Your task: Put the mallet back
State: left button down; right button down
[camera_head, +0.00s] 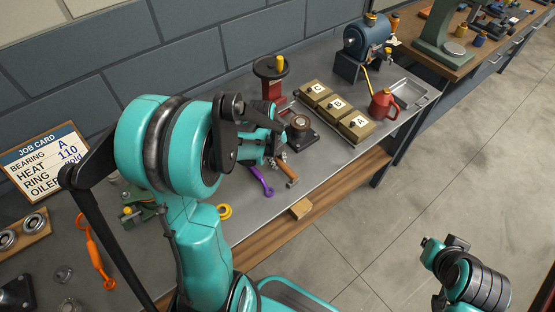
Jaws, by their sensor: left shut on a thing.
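My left gripper (277,152) is over the middle of the grey bench, its fingers partly hidden by its own links. It is shut on what looks like the mallet (287,172), with a brown handle and a small grey head pointing toward the bench's front. Whether the mallet touches the bench is hard to tell. My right gripper (445,248) is at the lower right over the floor, away from the bench; its fingers cannot be made out.
Boxes C, B, A (337,108) and a red can (383,104) stand behind. An orange tool (95,256) lies left.

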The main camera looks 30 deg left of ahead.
pick_arm(q)
jog(key=shift+f, duration=0.25)
jog(key=c, duration=1.4)
grip_release()
jog(key=shift+o, duration=0.2)
jog(key=shift+r, duration=0.1)
jog(key=p+v, duration=0.1)
jog(key=v, duration=0.1)
jog(key=w+p+v, duration=0.1)
jog(key=p+v, duration=0.3)
jog(key=shift+d+r, duration=0.25)
jog(key=shift+r, duration=0.25)
